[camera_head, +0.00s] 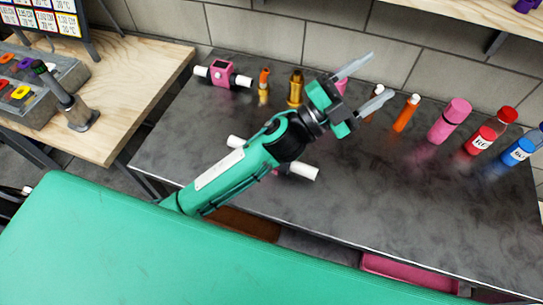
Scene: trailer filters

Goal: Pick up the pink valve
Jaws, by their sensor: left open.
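A pink block-shaped fitting (221,74) with a dark face and white pipe ends stands at the back left of the dark table. A second fitting with white pipe ends (304,172) lies mid-table, mostly hidden under my left arm; a little pink shows there. A small pink thing (341,86) shows between the fingers of my left gripper (381,74), mostly hidden behind it. I cannot tell for sure which of these is the pink valve. The left gripper is open, its fingers pointing to the back right. My right gripper is not in view.
Along the back of the dark table (400,190) stand an orange-topped piece (264,86), a brass piece (295,88), an orange tube (406,113), a pink bottle (449,121), and red (481,140) and blue (518,152) capped containers. The table's front right is clear.

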